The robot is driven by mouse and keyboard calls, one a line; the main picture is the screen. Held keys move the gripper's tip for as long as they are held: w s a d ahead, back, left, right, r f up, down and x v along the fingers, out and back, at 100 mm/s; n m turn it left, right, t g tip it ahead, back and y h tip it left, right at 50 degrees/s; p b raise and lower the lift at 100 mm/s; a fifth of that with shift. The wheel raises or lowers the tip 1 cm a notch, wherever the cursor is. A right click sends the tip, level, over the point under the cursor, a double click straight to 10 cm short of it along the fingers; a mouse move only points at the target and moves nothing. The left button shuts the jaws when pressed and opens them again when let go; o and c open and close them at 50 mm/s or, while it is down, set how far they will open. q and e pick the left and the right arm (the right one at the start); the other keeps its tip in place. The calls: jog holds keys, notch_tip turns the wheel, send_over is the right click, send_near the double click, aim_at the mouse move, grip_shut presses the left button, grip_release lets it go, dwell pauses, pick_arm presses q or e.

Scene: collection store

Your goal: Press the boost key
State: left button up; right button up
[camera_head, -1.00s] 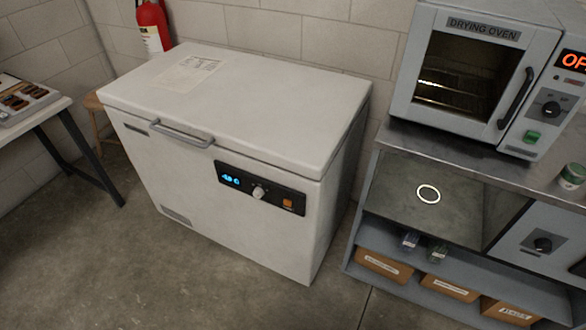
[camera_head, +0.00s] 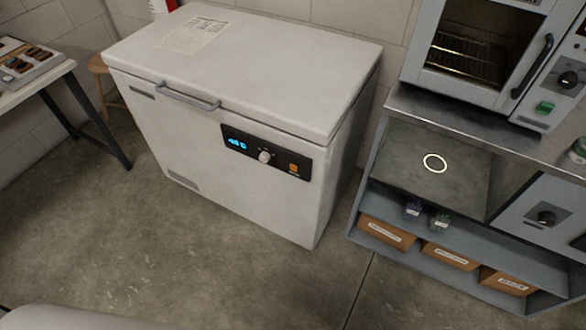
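A white chest freezer (camera_head: 225,80) with its lid shut stands in the middle of the view. On its front is a black control panel (camera_head: 240,143) with a blue lit display (camera_head: 236,144), a white knob (camera_head: 264,156) and an orange key (camera_head: 294,168) at the right end. The key's small label is too small to read. Neither gripper shows. A pale rounded shape at the bottom left edge looks like part of my own body.
A drying oven (camera_head: 470,50) stands on a metal bench (camera_head: 420,105) at right, with boxes (camera_head: 385,232) on the shelf below. A table (camera_head: 40,85) with a tray and a stool (camera_head: 98,66) are at left. The floor (camera_head: 200,250) before the freezer is clear.

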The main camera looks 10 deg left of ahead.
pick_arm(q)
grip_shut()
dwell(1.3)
